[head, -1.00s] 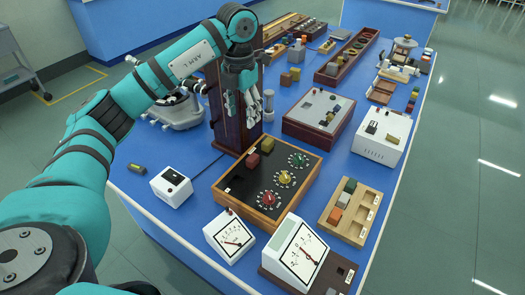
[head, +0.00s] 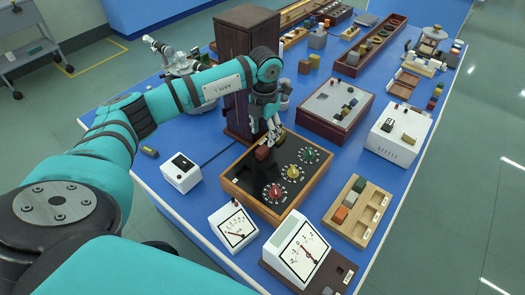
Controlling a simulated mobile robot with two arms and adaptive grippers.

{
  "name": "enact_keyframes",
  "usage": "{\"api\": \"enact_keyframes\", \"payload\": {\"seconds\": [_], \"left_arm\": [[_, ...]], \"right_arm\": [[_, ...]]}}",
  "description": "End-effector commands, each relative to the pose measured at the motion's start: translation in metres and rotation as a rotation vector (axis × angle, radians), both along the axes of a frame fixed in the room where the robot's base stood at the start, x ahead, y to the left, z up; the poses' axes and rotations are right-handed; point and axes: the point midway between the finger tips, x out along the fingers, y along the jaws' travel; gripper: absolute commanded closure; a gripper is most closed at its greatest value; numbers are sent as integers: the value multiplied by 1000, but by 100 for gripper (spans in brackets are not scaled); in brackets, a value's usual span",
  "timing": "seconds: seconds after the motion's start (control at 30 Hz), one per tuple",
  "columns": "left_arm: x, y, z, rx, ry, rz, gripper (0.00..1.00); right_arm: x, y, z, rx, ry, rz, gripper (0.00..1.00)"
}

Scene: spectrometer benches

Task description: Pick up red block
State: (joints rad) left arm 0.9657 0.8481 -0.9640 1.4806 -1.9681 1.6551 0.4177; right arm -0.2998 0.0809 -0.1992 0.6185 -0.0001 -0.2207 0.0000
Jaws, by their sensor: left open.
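A dark red block (head: 263,152) sits on the black panel of the wood-framed dial box (head: 238,191), toward its far left part. My left gripper (head: 268,136) is open and reaches down over the far edge of that box, with its fingers right at the red block. I cannot tell whether they touch it. The olive block beside the red one is mostly hidden by the fingers. My right gripper is not in view.
The box carries red (head: 274,192), yellow (head: 291,172) and green (head: 310,156) dials. A tall brown cabinet (head: 246,45) stands close behind my left gripper. A wooden tray (head: 345,225) with several blocks lies to the right. White meters (head: 232,229) stand in front.

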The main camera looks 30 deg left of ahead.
Motion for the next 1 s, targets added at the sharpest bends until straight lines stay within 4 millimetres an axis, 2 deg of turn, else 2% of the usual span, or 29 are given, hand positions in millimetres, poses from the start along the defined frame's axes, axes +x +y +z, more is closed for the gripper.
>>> {"api": "enact_keyframes", "payload": {"seconds": [0.13,0.27,0.4,0.67,0.77,1.0], "left_arm": [[-7,-3,-11,0,5,-2,48],[-15,-7,-29,-1,5,-2,48],[-13,-7,-48,0,2,0,48],[-13,-7,-53,0,0,-1,48],[-13,-6,-52,0,0,-1,59],[-13,-6,-52,0,0,-1,90]], "right_arm": [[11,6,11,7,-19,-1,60],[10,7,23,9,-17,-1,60],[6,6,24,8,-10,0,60],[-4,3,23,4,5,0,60],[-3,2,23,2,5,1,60],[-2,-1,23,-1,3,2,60]]}}
